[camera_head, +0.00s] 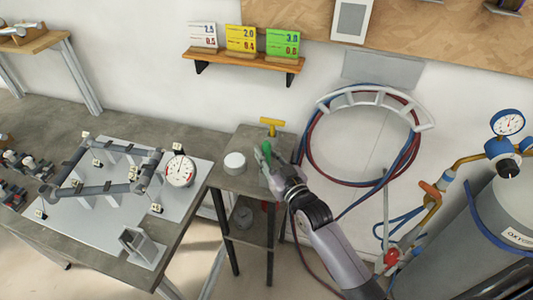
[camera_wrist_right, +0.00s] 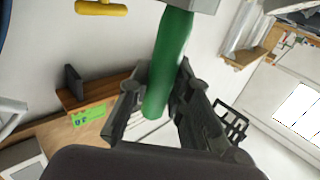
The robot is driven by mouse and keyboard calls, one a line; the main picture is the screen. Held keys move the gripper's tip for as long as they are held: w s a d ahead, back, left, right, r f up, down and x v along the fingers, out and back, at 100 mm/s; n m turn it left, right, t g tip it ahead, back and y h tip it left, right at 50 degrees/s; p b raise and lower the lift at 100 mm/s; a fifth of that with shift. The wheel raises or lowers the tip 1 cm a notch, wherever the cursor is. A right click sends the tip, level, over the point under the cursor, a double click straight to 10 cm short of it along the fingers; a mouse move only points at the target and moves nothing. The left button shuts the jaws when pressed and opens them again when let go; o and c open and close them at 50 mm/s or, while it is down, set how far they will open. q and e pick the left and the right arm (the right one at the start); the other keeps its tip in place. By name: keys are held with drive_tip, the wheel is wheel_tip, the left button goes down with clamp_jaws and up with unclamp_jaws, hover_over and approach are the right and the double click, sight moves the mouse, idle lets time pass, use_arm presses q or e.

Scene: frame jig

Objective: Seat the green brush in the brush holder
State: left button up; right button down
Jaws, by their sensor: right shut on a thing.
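The green brush (camera_head: 266,153) shows as a green handle at my right gripper (camera_head: 274,168), above the small side stand. In the right wrist view the green handle (camera_wrist_right: 168,62) stands between the two dark fingers of the right gripper (camera_wrist_right: 156,88), which is shut on it. The brush's far end runs out of the top of that view beside a grey block (camera_wrist_right: 195,4); whether they touch I cannot tell. I cannot tell for sure which thing is the brush holder. My left gripper is out of view.
The side stand (camera_head: 246,185) bears a white round tin (camera_head: 235,163) and a yellow T-handle (camera_head: 271,125). Looped hoses (camera_head: 311,145) hang behind; a gas cylinder (camera_head: 495,225) stands at right.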

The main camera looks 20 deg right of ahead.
drive_tip(key=shift+f+b, duration=0.4)
drive_tip(key=shift+f, duration=0.3)
idle(0.6)
drive_tip(key=c, duration=1.4)
unclamp_jaws()
drive_tip(key=s+d, duration=0.2)
drive_tip(key=s, duration=1)
drive_tip(key=shift+d, duration=0.15)
drive_tip(key=shift+w, duration=0.1)
